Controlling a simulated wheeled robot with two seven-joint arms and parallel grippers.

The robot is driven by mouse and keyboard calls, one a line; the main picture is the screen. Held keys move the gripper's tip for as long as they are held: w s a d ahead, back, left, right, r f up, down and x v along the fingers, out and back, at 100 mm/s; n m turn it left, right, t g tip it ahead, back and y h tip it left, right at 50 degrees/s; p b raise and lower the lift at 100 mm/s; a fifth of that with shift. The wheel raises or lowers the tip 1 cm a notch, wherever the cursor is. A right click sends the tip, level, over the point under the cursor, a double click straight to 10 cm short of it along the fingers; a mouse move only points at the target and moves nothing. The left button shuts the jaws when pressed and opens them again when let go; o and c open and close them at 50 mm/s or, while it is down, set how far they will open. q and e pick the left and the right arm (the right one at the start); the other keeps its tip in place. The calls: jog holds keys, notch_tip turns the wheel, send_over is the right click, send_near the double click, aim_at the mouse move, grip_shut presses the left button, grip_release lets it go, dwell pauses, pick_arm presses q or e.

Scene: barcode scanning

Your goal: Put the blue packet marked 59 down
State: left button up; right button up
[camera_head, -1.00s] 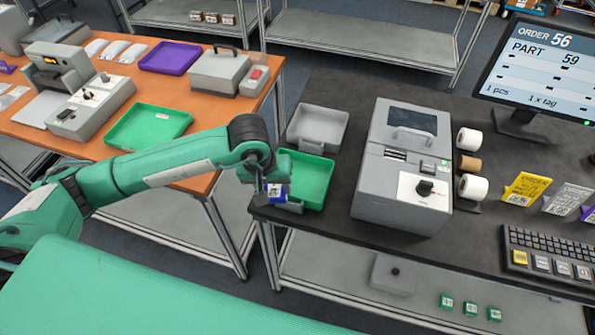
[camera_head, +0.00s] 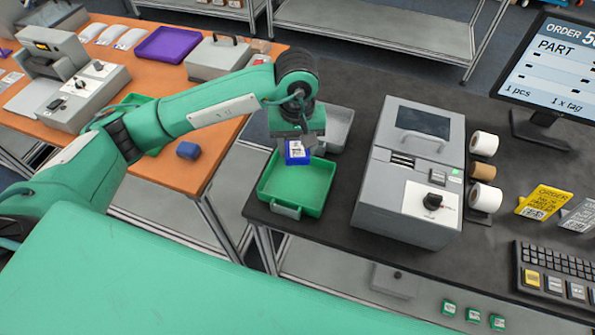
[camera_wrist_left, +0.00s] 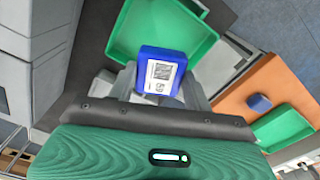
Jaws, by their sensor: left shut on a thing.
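The blue packet (camera_head: 296,151) has a white label with a barcode; it also shows in the left wrist view (camera_wrist_left: 163,75), where the small print seems to read 59. My left gripper (camera_head: 299,139) is shut on the packet. It holds the packet over the far part of the green tray (camera_head: 268,189) at the left end of the black table. Whether the packet touches the tray floor I cannot tell. The tray also shows in the left wrist view (camera_wrist_left: 125,33), behind the packet. My right gripper is in neither view.
A grey tray (camera_head: 340,120) lies just behind the green one. The grey machine (camera_head: 407,195) stands close on the right. A dark blue block (camera_head: 188,150) lies on the orange table (camera_head: 222,142).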

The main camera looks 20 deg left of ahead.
pick_arm(q)
jog(key=p, duration=0.2)
send_over(297, 184)
notch_tip(297, 184, down, 7)
jog(key=shift+s+d+f, duration=0.1)
jog(key=shift+f, duration=0.7)
notch_tip(297, 184, down, 4)
jog(key=shift+r+p, duration=0.2)
jog(key=shift+p, duration=0.45)
jog(key=shift+f, duration=0.1)
jog(key=shift+f+b, duration=0.1)
jog(key=shift+b, duration=0.2)
jog(key=o, duration=1.1)
jog(key=shift+c, duration=0.2)
